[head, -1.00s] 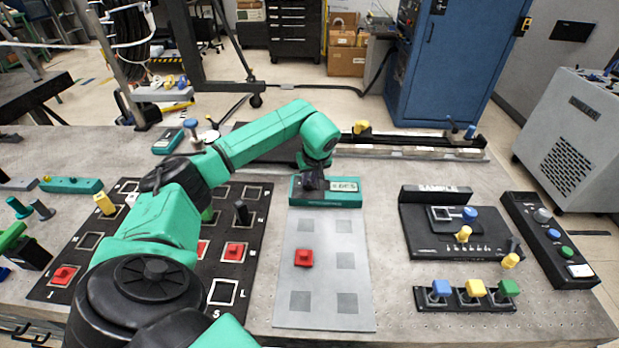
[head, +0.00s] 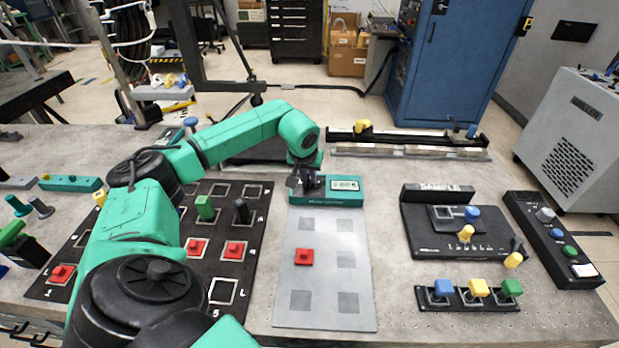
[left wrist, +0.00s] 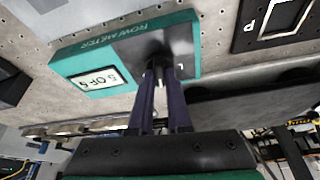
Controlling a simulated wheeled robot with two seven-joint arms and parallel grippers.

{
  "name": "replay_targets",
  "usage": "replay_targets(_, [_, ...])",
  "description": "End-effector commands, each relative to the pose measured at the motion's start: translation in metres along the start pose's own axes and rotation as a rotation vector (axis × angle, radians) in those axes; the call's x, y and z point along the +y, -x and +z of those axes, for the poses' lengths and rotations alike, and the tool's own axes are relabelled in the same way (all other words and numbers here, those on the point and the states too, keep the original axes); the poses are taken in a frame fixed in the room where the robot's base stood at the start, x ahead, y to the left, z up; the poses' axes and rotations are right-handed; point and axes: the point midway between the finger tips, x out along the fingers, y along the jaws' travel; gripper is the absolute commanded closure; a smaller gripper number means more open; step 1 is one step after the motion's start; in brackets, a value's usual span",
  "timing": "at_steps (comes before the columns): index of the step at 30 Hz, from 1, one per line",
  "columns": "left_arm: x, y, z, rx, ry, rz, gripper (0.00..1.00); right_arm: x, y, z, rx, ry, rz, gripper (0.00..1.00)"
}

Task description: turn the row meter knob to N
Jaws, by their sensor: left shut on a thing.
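The row meter (head: 345,183) is a teal box with a small light display at the top end of the grey plate. In the left wrist view the row meter (left wrist: 75,65) shows its name and a display (left wrist: 98,81) that seems to read "5 OF 6". My left gripper (head: 308,186) is at the left part of the meter, on its dark panel. In the left wrist view its two fingers (left wrist: 160,80) are closed around the dark knob (left wrist: 158,62). The fingers hide most of the knob, and its pointer and marks cannot be read. My right gripper is not in view.
The grey plate (head: 325,250) with darker squares bears a red block (head: 305,257). The black lettered board (head: 180,275) with several blocks lies to the left, partly behind my left arm. A black sample panel (head: 425,235) stands right. Bare table separates plate and panel.

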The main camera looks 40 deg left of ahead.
Motion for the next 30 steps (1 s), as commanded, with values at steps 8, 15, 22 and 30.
replay_targets(8, [-0.0014, 0.0003, -0.0010, 0.003, -0.122, 0.051, 1.00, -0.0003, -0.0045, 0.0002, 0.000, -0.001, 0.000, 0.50])
replay_targets(15, [-0.0013, 0.0008, -0.0011, 0.002, -0.158, 0.066, 1.00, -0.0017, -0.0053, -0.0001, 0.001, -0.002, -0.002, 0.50])
replay_targets(22, [-0.0013, 0.0010, -0.0013, 0.003, -0.160, 0.067, 1.00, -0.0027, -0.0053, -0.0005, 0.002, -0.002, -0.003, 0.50])
replay_targets(30, [-0.0014, 0.0007, -0.0010, 0.002, -0.159, 0.067, 0.54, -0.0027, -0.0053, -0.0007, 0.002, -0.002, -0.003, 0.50])
